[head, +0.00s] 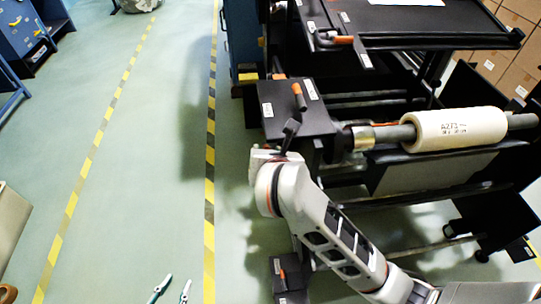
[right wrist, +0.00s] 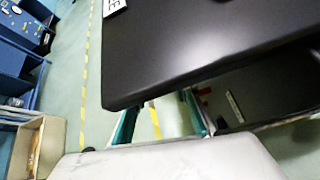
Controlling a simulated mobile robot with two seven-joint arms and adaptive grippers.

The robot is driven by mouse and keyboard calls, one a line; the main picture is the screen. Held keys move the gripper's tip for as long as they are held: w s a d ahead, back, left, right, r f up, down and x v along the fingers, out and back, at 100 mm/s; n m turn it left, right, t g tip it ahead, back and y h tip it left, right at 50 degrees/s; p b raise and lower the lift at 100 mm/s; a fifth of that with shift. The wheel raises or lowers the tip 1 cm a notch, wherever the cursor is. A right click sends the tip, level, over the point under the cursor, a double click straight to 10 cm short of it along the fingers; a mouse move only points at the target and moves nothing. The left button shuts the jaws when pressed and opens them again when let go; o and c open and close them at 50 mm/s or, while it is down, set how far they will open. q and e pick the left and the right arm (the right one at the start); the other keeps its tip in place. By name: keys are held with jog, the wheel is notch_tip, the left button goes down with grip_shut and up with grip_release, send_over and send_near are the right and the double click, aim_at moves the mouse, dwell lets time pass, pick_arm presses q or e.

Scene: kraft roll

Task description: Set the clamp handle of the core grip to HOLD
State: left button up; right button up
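The core grip appears to be the black housing (head: 290,122) at the left end of the roll shaft. An orange handle (head: 298,96), likely its clamp handle, stands on top beside white labels too small to read. My right arm reaches up to the housing's near side, where a dark piece partly overlaps it. In the right wrist view, the right gripper (right wrist: 160,118) shows two teal fingers apart, partly hidden by a black panel (right wrist: 200,50). My left gripper (head: 173,290) shows two separated fingertips at the bottom edge, open and empty over the floor.
The kraft roll (head: 455,130) sits on the grey shaft (head: 395,134), right of a brass collar (head: 363,138). A black tray top (head: 440,22) overhangs behind. Blue cabinets (head: 25,35) stand far left. Open green floor (head: 150,150) with striped tape lies left of the machine.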

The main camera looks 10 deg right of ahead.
jog(key=v, duration=1.1)
jog(key=shift+d, duration=0.1)
